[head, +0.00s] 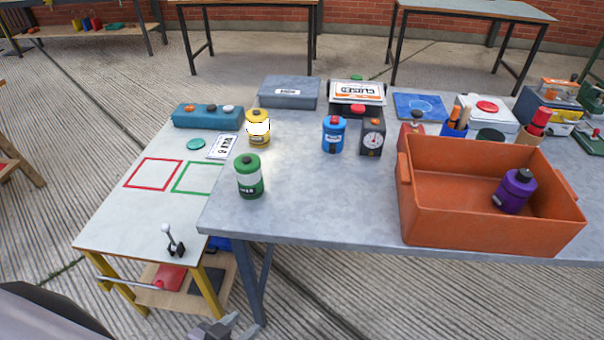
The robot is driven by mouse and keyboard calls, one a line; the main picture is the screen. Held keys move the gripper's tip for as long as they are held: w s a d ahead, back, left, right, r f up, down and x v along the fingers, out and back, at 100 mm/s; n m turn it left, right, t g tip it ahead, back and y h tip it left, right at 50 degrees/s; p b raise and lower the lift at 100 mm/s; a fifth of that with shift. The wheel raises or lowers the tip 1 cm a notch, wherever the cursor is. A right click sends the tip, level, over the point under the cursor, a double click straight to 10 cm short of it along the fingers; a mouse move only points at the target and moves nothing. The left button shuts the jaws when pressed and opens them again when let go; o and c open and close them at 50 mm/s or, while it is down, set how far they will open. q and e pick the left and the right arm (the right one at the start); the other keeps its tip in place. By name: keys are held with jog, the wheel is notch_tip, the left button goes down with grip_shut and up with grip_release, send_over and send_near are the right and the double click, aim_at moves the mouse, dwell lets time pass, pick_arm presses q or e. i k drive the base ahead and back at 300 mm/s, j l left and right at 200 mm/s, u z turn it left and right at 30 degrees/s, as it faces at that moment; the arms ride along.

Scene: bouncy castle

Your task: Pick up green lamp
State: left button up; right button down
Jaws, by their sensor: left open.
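My left gripper (226,327) shows at the bottom edge of the head view, below and in front of the table corner, well apart from the green canister. It is open and empty, and partly cut off by the frame. My right gripper is not in view.
A yellow canister (258,130) and a blue one (333,135) stand farther back. An orange bin (480,235) holding a purple canister (514,190) is at right. A lower white table (120,225) adjoins at left. The tabletop right of the green canister is clear.

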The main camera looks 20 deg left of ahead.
aim_at(249, 179)
jog(key=k+j+z, duration=0.1)
jog(key=z, duration=0.25)
jog(key=k+j+z, duration=0.15)
jog(key=j+z, duration=0.25)
jog(key=k+j, duration=0.35)
jog(key=i+j, duration=0.1)
jog(key=i, duration=0.2)
